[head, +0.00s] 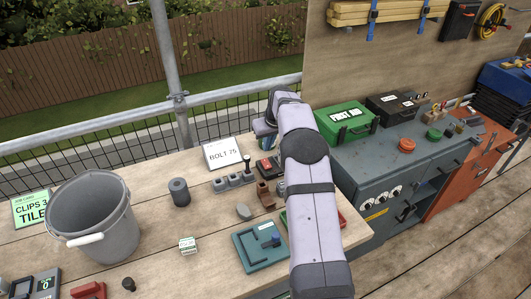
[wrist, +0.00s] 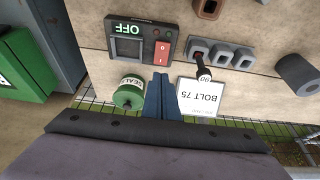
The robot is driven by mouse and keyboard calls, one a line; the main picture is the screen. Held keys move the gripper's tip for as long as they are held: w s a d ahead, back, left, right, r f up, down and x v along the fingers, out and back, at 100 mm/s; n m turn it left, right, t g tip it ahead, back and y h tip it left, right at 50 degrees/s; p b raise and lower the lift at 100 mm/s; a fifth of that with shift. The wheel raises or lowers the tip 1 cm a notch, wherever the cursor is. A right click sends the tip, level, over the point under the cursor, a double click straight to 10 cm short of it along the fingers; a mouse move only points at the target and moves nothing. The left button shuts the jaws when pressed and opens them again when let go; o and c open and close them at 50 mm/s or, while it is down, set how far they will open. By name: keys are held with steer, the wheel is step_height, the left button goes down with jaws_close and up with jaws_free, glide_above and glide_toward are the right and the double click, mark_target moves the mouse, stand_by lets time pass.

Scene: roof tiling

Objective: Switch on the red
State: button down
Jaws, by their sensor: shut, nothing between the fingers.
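A dark switch box (wrist: 142,42) with a lit OFF sign (wrist: 127,29) and a red rocker (wrist: 163,48) marked 1 and 0 lies on the bench, at the top of the wrist view. In the head view the box (head: 268,167) sits just left of my arm, partly hidden. My gripper (wrist: 160,80) is shut and empty; its fingertips are just below the box in the wrist view, apart from the rocker. In the head view my fingertips are hard to make out. A red round button (head: 407,144) stands on the grey cabinet.
A green sealant can (wrist: 129,97) stands close beside my fingers. A black-handled tool (wrist: 203,70) stands in a row of grey blocks (wrist: 222,54) on the other side. The BOLT 75 card (head: 222,153), a bucket (head: 95,215) and a green first aid box (head: 347,121) are around.

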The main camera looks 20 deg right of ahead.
mark_target(264, 160)
steer(key=p+x, duration=0.1)
steer(key=x, duration=0.3)
steer(key=p+x, duration=0.1)
steer(key=x, duration=0.2)
steer(key=shift+s+f+p, duration=0.1)
steer(key=shift+s+p, duration=0.2)
steer(key=shift+s, duration=0.1)
steer(key=shift+f, duration=0.15)
steer(key=shift+w+f+b, duration=0.3)
steer(key=shift+f+b, duration=0.2)
steer(key=shift+b, duration=0.7)
steer(key=shift+s+r+p, duration=0.1)
steer(key=shift+r+p, duration=0.25)
steer(key=shift+p, duration=0.05)
steer(key=shift+s+f, duration=0.1)
steer(key=shift+s, duration=0.85)
